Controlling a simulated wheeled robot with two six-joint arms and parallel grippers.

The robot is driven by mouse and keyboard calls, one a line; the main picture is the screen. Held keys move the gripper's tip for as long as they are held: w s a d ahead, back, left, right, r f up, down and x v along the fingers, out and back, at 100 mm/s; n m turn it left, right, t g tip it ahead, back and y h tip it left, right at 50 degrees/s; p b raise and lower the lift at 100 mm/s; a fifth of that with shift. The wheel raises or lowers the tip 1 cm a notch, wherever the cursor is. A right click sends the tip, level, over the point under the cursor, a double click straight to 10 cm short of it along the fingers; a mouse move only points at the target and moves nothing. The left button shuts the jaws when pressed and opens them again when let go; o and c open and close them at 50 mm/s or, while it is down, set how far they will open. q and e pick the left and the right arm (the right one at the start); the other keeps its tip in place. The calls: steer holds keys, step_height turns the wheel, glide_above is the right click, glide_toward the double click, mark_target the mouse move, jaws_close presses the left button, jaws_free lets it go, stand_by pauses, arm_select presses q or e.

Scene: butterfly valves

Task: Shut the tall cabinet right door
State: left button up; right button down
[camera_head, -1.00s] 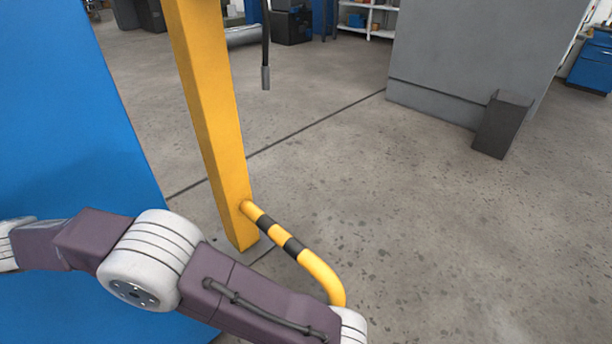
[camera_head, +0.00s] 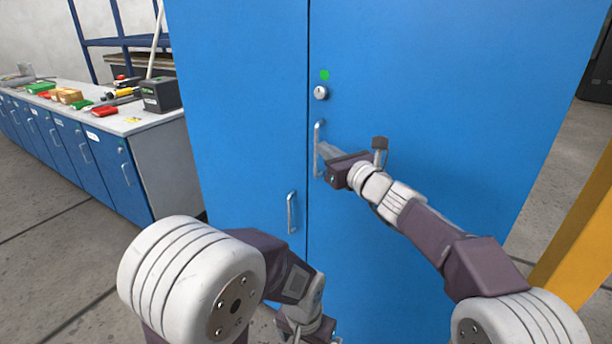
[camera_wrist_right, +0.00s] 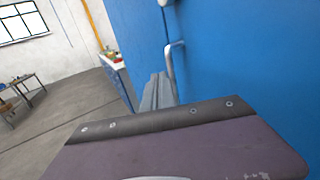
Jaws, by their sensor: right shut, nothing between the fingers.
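The tall blue cabinet's right door (camera_head: 440,80) fills the middle of the head view, with a lock and green dot above its silver handle (camera_head: 317,150). It looks flush with the left door (camera_head: 240,90), a thin dark seam between them. My right gripper (camera_head: 326,152) is shut and empty, its fingertips beside the right door's handle. In the right wrist view the fingers (camera_wrist_right: 158,92) lie close to the handle (camera_wrist_right: 172,62); I cannot tell if they touch. My left gripper (camera_head: 305,332) is low at the bottom edge, partly cut off, in front of the cabinet.
A workbench with blue drawers (camera_head: 122,180) and a pale top holding tools and boxes stands left of the cabinet. A yellow post (camera_head: 580,250) is at the right. Grey floor is open at the lower left.

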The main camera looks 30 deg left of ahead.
arm_select(q)
steer(key=f+b, duration=0.2)
steer(key=f, duration=0.1)
steer(key=f+b, duration=0.1)
steer(key=f, duration=0.1)
steer(key=shift+w+f+b, duration=0.1)
steer(key=shift+w+b, duration=0.25)
steer(key=shift+b, duration=0.05)
arm_select(e)
steer(key=s, duration=0.7)
steer(key=shift+a+f, duration=0.15)
steer(key=shift+f, duration=0.3)
